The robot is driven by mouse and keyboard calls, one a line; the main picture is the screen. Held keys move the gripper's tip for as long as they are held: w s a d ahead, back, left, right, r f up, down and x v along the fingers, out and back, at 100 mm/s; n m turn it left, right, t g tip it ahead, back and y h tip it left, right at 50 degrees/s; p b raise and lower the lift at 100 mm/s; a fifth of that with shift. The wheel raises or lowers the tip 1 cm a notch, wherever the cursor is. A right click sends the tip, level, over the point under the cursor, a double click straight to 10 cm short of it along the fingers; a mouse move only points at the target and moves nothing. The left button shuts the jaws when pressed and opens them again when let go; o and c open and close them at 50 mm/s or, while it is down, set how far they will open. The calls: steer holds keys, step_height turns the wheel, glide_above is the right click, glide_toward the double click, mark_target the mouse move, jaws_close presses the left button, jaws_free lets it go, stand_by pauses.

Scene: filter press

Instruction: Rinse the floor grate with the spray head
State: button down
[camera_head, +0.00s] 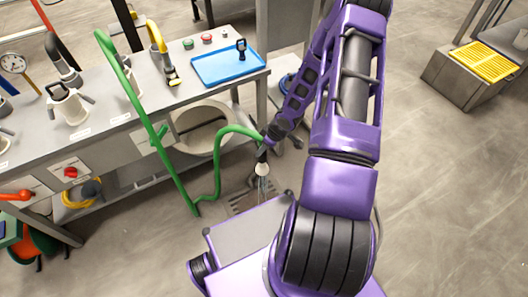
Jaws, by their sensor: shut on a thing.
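The floor grate (238,204) is set in the floor below the bench's right end, partly hidden by my base. My gripper (266,146) is shut on the spray head (262,168), a dark body with a pale nozzle. It points down above the grate, apart from it. Thin pale streaks show under the nozzle, perhaps water. The green hose (218,165) loops from the spray head down to the floor and back up toward the bench. The fingers are small and partly hidden by the arm.
The steel bench (110,122) fills the left, with taps and buttons on top. A blue tray (222,74) holds a small black object. A round pale basin (207,125) sits under the bench. A metal box with a yellow grid (484,61) stands right. Floor at right is clear.

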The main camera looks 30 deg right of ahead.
mark_target(262, 169)
steer(key=f, duration=0.1)
steer(key=s+f, duration=0.1)
steer(key=shift+s+a+f+n, duration=0.25)
steer(key=shift+s+f+n, duration=0.1)
steer(key=shift+f+n, duration=0.05)
step_height(262, 169, down, 8)
steer(key=b, duration=0.7)
steer(key=shift+r, duration=0.15)
steer(key=shift+a+r, duration=0.1)
